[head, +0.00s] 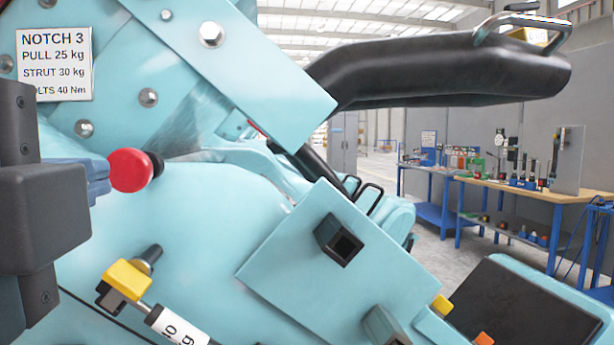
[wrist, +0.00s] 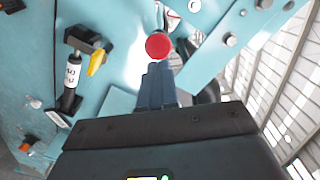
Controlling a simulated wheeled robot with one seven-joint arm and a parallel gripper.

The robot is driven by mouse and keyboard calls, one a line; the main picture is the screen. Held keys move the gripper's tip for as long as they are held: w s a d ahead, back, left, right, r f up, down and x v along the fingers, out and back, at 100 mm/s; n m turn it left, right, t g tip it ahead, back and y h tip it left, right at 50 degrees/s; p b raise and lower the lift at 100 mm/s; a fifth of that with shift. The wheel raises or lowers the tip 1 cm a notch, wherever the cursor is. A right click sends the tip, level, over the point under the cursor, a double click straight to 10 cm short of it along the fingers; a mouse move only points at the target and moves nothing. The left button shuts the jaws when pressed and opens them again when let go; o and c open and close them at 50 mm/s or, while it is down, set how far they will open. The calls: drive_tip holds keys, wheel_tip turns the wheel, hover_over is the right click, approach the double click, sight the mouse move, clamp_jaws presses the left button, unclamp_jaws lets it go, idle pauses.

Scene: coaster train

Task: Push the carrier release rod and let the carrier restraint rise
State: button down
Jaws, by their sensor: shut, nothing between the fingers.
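A round red knob (head: 131,171), which looks like the end of the release rod, stands out from the light-blue carrier body (head: 210,235). A short dark collar shows behind it. In the wrist view the red knob (wrist: 158,46) is straight ahead of my fingertips. My gripper (head: 104,178) is shut and empty, its blue fingers pointing at the knob. The tips are at or very close to the knob; I cannot tell whether they touch. My gripper also shows in the wrist view (wrist: 158,70). The black padded restraint (head: 440,72) with a metal handle extends to the upper right.
A sign (head: 54,63) reads "NOTCH 3". Below the knob is a gauge-like rod with a yellow block (head: 127,278). A square black socket (head: 338,240) sits on a blue plate. Workbenches with tools (head: 520,190) stand at the far right, with open floor before them.

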drive_tip(key=b+v, duration=0.1)
drive_tip(key=v, duration=0.5)
drive_tip(key=shift+s, duration=0.15)
drive_tip(key=shift+d, duration=0.1)
idle(0.3)
